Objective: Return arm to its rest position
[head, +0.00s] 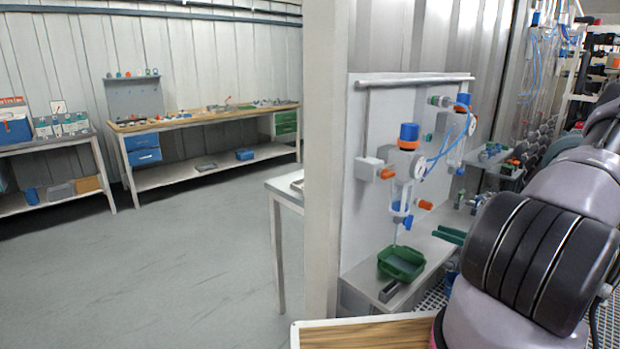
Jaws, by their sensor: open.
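My arm shows large at the right edge of the head view, with grey-mauve links and a black ribbed joint. Its links pass in front of part of the bench and the equipment behind it. My gripper is out of the frame, so neither its jaws nor anything near them can be seen.
Beside my arm, a bench with a white panel (368,215) carries valves, a blue-capped vessel (408,137) and a green tray (401,263). A wooden-topped surface (375,335) lies at the bottom. A pale post (322,160) stands left of the panel. The grey floor (150,270) at left is clear.

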